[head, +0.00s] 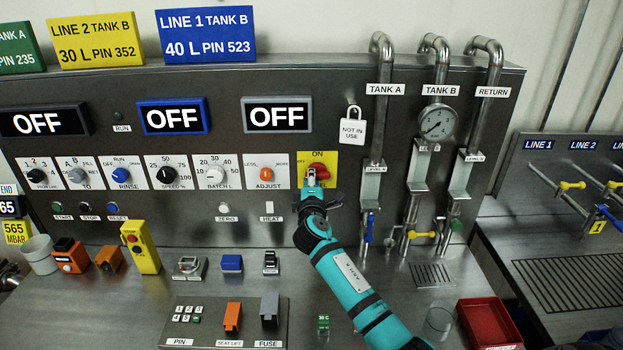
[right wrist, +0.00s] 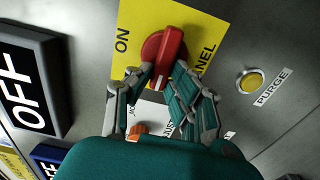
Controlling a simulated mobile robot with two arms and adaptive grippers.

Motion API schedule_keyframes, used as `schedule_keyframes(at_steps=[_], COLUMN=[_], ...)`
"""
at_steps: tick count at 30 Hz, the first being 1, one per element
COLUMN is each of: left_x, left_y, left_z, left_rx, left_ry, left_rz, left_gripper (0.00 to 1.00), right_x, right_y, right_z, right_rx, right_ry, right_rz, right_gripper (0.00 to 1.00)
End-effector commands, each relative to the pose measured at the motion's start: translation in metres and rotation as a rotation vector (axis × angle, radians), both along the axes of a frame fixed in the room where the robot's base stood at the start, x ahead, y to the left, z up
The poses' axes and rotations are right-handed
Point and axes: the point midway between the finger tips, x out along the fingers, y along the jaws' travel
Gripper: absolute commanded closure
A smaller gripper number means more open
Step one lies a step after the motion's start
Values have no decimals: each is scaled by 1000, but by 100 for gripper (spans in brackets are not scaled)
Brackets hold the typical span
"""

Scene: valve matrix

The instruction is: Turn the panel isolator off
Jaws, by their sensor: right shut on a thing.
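The panel isolator is a red rotary handle (head: 321,171) on a yellow plate (head: 328,157) marked ON at its top, on the grey panel. In the right wrist view the red handle (right wrist: 164,56) stands out from the yellow plate (right wrist: 190,20), with "ON" to its left and "PANEL" to its right. My right gripper (head: 312,177) is at the plate, its fingers shut on the handle; they also show in the right wrist view (right wrist: 160,85). The fingers hide part of the handle and the plate's lower part. My left gripper is in neither view.
Left of the isolator sits an orange knob (head: 265,174), with several black and blue knobs further along. Three displays above read OFF. A "NOT IN USE" padlock tag (head: 352,130) and pipes with levers stand to the right. A yellow PURGE button (right wrist: 250,81) is near the plate.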

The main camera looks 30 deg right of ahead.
Motion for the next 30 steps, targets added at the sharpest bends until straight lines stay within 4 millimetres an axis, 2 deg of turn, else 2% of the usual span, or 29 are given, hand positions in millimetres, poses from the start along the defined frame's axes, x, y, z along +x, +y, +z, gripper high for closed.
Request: schedule_keyframes(at_steps=[13, 14, 18, 26, 30], left_x=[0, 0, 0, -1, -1], left_y=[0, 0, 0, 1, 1], left_z=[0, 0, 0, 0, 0], left_rx=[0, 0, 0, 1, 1], left_ry=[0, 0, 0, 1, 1], left_rz=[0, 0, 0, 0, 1], left_gripper=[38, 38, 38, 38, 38], right_x=[0, 0, 0, 0, -7], right_y=[-1, -1, 0, 0, 5], right_z=[2, 2, 2, 1, 0], right_rx=[-14, -14, -12, -9, -8], right_ry=[3, 3, 3, 4, 4], right_rz=[0, 0, 0, 0, 1], right_gripper=[100, 79, 61, 60, 60])
